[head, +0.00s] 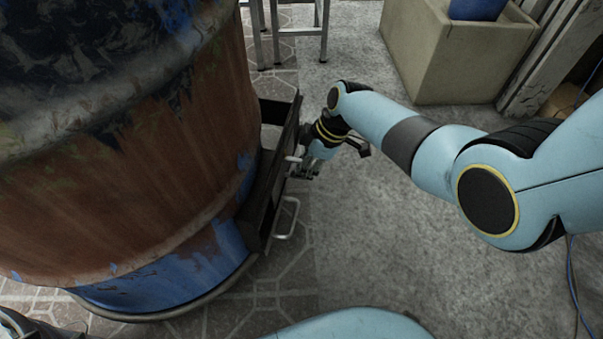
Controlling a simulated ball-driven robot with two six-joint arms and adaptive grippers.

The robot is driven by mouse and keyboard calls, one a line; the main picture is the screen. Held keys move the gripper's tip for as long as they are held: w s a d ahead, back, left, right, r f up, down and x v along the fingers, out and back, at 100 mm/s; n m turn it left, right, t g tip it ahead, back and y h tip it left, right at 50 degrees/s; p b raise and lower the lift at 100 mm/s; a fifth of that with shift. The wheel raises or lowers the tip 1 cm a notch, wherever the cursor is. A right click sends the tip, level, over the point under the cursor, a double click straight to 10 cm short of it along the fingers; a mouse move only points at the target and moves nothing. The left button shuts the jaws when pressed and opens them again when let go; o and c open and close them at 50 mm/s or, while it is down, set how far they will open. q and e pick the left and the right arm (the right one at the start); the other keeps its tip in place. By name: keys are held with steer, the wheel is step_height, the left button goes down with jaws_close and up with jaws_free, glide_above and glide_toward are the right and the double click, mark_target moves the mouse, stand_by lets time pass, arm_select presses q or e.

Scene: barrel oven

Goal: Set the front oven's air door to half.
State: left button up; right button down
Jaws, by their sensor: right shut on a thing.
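The front oven (130,150) is a large rusty barrel with worn blue paint, filling the left of the head view. Low on its right side is a black metal frame (262,195), seen nearly edge-on, which seems to hold the air door. My right gripper (301,168) is at the outer face of this frame. It is shut on a small pale part, apparently the air door's handle (293,158), mostly hidden by the fingers. How far the door stands open cannot be told from this angle. My left gripper is not in view.
A silver bar handle (290,220) sticks out from the frame's lower part, just below my right gripper. A square stone planter (440,55) and metal legs (300,35) stand farther back. The floor (385,245) to the right of the oven is clear.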

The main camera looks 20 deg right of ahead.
steer(key=c, duration=1.4)
jaws_free()
steer(key=v, duration=1.2)
steer(key=shift+f, duration=0.1)
